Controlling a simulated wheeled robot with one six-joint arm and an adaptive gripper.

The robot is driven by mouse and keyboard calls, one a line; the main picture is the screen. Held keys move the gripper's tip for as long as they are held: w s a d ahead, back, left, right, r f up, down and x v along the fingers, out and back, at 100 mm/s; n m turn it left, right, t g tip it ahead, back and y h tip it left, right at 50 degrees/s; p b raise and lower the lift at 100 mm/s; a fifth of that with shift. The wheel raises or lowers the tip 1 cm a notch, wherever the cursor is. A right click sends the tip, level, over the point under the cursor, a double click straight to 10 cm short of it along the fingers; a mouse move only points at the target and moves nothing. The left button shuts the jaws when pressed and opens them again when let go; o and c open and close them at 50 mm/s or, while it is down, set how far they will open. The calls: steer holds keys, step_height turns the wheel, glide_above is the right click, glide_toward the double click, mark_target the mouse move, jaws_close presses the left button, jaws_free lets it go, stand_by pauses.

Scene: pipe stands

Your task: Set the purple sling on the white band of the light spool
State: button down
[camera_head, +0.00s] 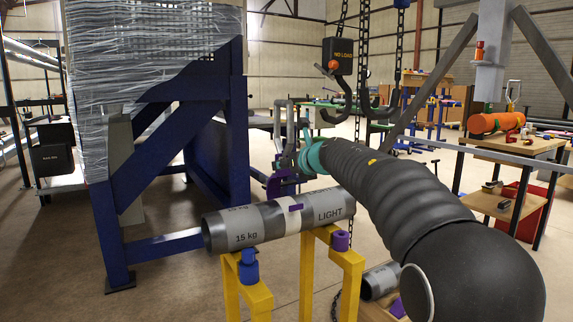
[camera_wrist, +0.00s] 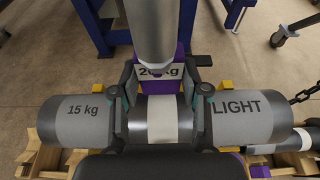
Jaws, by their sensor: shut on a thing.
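The light spool (camera_head: 250,225) is a grey pipe marked "15 kg" and "LIGHT", lying level on two yellow stands. Its white band (camera_head: 285,215) is at mid-length; the wrist view shows the band (camera_wrist: 162,122) between my fingers. The purple sling (camera_head: 277,186) is just behind and above the spool, with a small purple piece against the band. In the wrist view purple (camera_wrist: 186,66) shows beyond the band, beside a "20 kg" label. My gripper (camera_wrist: 160,98) is shut on the sling, one finger each side of the band. My arm hides part of it; contact with the spool is unclear.
Yellow stands (camera_head: 309,268) carry blue and purple parts. Another grey pipe (camera_head: 380,281) lies low to the right. A hook block marked "NO LOAD" (camera_head: 338,55) hangs on a chain behind. A blue frame (camera_head: 240,120) stands left. Floor at front left is clear.

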mark_target(291, 184)
steer(key=shift+f+b, duration=1.95)
steer(key=shift+f, duration=0.95)
steer(key=c, duration=1)
jaws_free()
steer(key=shift+o, duration=0.2)
steer(key=shift+o, duration=0.6)
steer(key=shift+o, duration=0.5)
steer(key=shift+o, duration=0.4)
